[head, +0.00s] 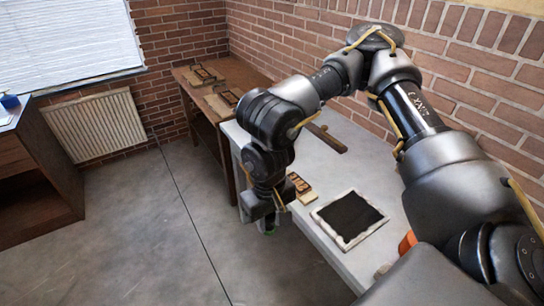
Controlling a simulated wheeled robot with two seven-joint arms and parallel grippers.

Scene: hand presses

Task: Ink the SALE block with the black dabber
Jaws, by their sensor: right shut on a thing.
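My right gripper (268,212) hangs over the left edge of the grey table, its jaws pointing down. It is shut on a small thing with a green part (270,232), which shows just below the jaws. The rest of that thing is hidden, so I cannot tell if it is the black dabber. A wooden block with raised brown letters (298,184) lies on the table just right of the gripper, partly hidden behind it. Its word is too small to read surely. A black ink slab in a pale frame (349,219) lies nearer, to the right. My left gripper is out of view.
A brown wooden bar (328,139) lies farther back on the grey table (368,268). An orange thing (407,241) is partly hidden by my right arm. A brown table (206,118) at the back holds lettered blocks (203,76). Open floor lies left.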

